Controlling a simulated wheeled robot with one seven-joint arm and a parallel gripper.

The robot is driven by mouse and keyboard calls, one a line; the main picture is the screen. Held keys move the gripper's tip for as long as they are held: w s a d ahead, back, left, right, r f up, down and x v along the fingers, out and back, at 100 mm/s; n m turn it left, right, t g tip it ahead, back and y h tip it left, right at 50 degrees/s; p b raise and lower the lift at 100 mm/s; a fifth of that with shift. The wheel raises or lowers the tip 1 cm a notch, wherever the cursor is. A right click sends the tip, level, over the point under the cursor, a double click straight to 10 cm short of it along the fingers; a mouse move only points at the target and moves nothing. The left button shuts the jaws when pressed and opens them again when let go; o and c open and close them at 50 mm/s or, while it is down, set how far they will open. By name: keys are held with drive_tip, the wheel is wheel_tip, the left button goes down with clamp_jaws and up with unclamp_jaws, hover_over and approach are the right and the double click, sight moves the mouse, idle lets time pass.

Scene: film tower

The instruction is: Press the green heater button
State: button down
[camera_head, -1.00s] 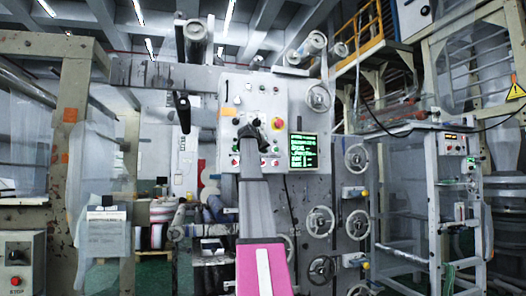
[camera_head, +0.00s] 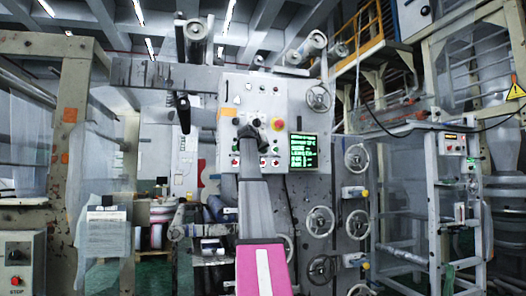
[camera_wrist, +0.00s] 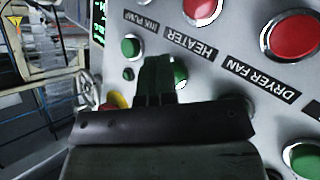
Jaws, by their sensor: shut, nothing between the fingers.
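The green heater button (camera_wrist: 180,74) shows in the wrist view beside the upside-down label HEATER (camera_wrist: 190,43), partly hidden behind my gripper. My gripper (camera_wrist: 159,62) is shut and empty, its dark fingertips over the left part of this button. I cannot tell whether they touch it. In the head view my gripper (camera_head: 250,123) is in front of the control panel (camera_head: 240,88) and hides some of its controls.
Another green button (camera_wrist: 131,46) is close to the left of my fingertips, near INK PUMP. Red buttons (camera_wrist: 294,36) and a further green button (camera_wrist: 302,158) are to the right. A green-text screen (camera_head: 304,151) and handwheels (camera_head: 320,221) are right of my arm.

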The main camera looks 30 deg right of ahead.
drive_tip(key=shift+s, duration=0.1)
drive_tip(key=shift+s+a, duration=0.2)
drive_tip(key=shift+s, duration=0.55)
drive_tip(key=shift+s, duration=0.1)
drive_tip(key=s, duration=0.2)
drive_tip(key=s+a, duration=0.1)
drive_tip(key=s, duration=0.1)
drive_tip(key=shift+s+a, duration=0.1)
drive_tip(key=shift+s, duration=0.25)
